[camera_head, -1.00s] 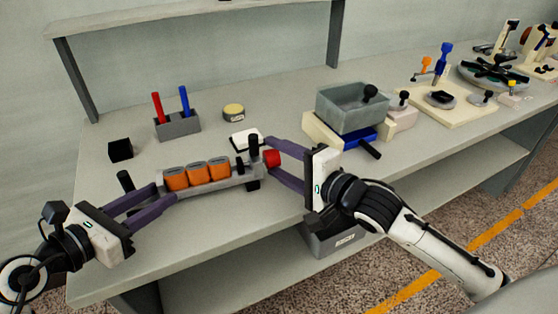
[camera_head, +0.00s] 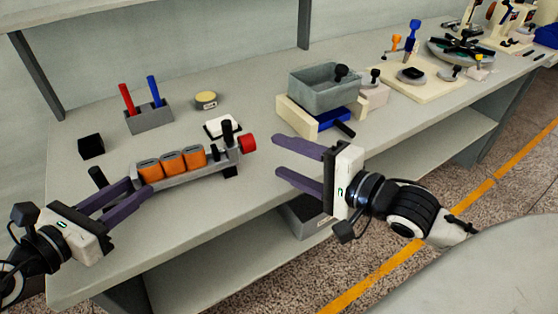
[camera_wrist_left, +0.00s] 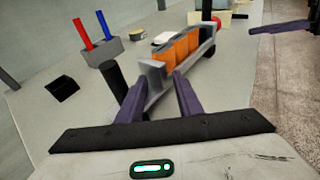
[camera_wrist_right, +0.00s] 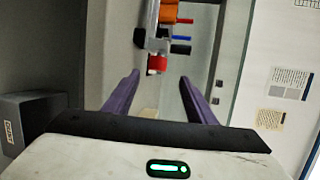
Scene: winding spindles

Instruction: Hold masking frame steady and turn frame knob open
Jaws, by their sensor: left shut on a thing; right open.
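The masking frame (camera_head: 186,178) is a grey bar-like holder with several orange spindles (camera_head: 171,163) in a row and black posts near its ends. Its red knob (camera_head: 248,143) is at the right end. My left gripper (camera_head: 134,194) is shut on the left end of the frame; the left wrist view shows its fingers (camera_wrist_left: 158,95) on either side of that grey end. My right gripper (camera_head: 277,156) is open and empty, to the right of the red knob and apart from it. In the right wrist view the knob (camera_wrist_right: 157,64) lies ahead of the open fingers (camera_wrist_right: 158,80).
A grey bin (camera_head: 324,90) stands on a cream base to the right. The table's front edge is near the frame.

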